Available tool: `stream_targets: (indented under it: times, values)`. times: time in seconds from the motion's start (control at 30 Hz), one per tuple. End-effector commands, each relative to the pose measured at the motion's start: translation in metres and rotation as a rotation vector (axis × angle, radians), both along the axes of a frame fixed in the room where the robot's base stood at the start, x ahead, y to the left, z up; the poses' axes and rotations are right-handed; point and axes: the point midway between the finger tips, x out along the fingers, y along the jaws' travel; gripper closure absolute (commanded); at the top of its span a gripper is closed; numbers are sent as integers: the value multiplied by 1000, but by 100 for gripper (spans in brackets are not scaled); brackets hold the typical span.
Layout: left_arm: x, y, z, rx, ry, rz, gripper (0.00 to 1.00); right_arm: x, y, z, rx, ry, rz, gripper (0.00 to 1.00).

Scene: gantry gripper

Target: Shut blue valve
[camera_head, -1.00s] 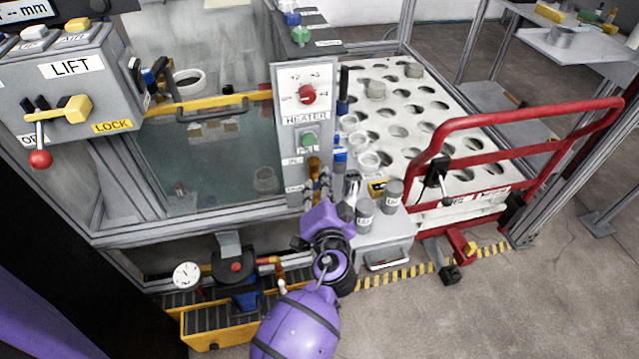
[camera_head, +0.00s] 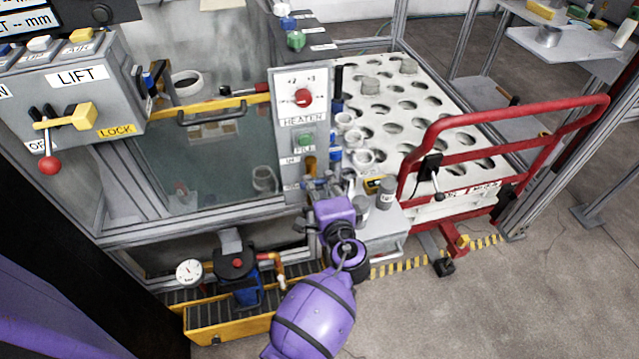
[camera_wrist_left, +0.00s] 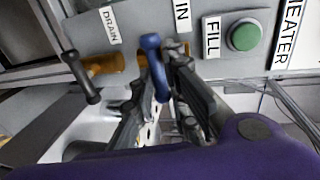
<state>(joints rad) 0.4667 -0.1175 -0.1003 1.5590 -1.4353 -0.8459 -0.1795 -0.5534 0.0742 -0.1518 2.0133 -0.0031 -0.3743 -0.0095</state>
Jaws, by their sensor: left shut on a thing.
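The blue valve handle (camera_wrist_left: 152,62) shows in the left wrist view, on a brass fitting below the IN label of the grey panel (camera_wrist_left: 180,15). My left gripper (camera_wrist_left: 161,82) has its dark fingers on both sides of the handle and is shut on it. In the head view my left gripper (camera_head: 322,188) is at the lower end of the HEATER panel (camera_head: 303,125), and the wrist hides most of the valve there. My right gripper is not in view.
A black-handled valve (camera_wrist_left: 82,76) by the DRAIN label is close beside my left gripper. A green FILL button (camera_wrist_left: 244,36) is on the other side. Grey containers (camera_head: 386,192) stand right of my wrist. A red rail (camera_head: 510,122) is farther right.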

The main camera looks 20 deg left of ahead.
Motion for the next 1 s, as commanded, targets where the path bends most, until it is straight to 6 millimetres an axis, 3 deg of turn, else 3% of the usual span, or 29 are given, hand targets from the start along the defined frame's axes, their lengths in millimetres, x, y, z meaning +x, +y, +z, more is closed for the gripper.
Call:
stream_targets:
  times: [0.6,0.63,0.73,1.0]
  values:
    - [-3,-2,-8,29,35,-3,100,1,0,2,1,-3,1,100]
    - [-3,-2,-8,28,34,-3,82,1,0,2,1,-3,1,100]
    - [-2,-2,-7,28,33,-1,70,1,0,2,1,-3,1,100]
    - [-1,-1,-4,29,27,-1,70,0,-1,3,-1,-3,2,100]
